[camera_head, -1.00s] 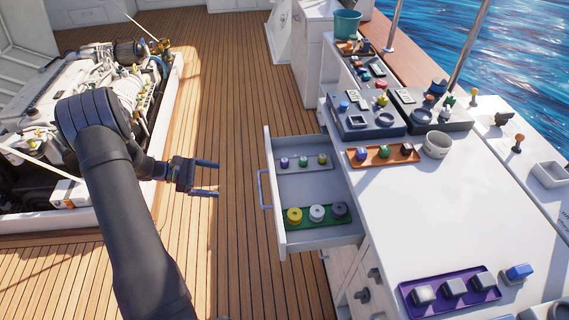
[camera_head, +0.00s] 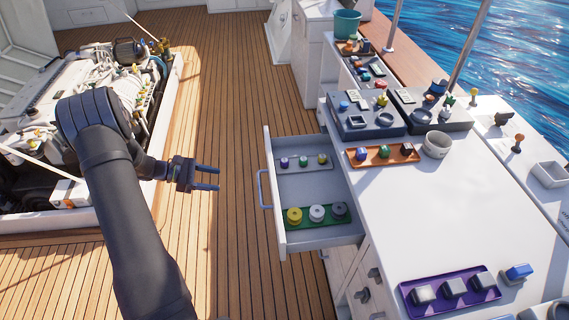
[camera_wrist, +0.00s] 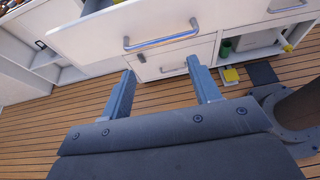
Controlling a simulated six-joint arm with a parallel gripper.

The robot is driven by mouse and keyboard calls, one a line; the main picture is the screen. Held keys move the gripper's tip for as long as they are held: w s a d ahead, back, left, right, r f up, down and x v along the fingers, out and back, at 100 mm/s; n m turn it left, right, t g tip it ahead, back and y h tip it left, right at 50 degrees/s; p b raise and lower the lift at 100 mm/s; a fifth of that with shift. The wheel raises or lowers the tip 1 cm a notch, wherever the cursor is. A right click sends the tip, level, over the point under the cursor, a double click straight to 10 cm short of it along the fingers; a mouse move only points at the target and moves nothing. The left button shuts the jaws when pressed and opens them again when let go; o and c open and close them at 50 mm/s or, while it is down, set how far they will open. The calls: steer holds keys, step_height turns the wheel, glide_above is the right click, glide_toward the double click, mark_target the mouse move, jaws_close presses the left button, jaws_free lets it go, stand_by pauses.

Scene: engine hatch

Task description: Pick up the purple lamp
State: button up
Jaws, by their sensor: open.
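A small purple piece (camera_head: 284,162), which looks like the purple lamp, stands at the left end of a grey tray (camera_head: 291,170) in the open drawer (camera_head: 292,239). A green and a yellow piece stand beside it. My gripper (camera_head: 216,178) is open and empty, left of the drawer and apart from it, above the deck. In the wrist view my gripper (camera_wrist: 160,82) has its two fingers apart, facing the cabinet front and drawer handle (camera_wrist: 160,42). The purple piece does not show in the wrist view.
A green tray (camera_head: 328,224) with yellow, white and grey round pieces lies nearer in the drawer. On the counter are an orange tray (camera_head: 402,160), a purple tray (camera_head: 409,291) and control boxes (camera_head: 352,130). The engine (camera_head: 100,85) is at left. Open deck lies between.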

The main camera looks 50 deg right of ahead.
steer(key=s+d+r+m+g+y, duration=0.1)
steer(key=s+d+r+m+y, duration=0.15)
steer(key=s+d, duration=0.3)
steer(key=s+d+r+m+y, duration=0.1)
steer(key=s+d+y, duration=0.3)
steer(key=s, duration=0.3)
steer(key=m+t+y, duration=0.3)
steer(key=m+t, duration=0.4)
steer(key=t, duration=0.8)
glide_toward(285, 160)
steer(key=x, duration=0.3)
steer(key=shift+s+a+f+n+h, duration=0.15)
steer(key=shift+a+f+n+h, duration=0.1)
steer(key=shift+f, duration=0.15)
steer(key=shift+w+x, duration=0.2)
steer(key=shift+x, duration=2.55)
steer(key=shift+d+r, duration=0.1)
steer(key=shift+r, duration=0.05)
steer(key=shift+c, duration=0.3)
steer(key=c, duration=1)
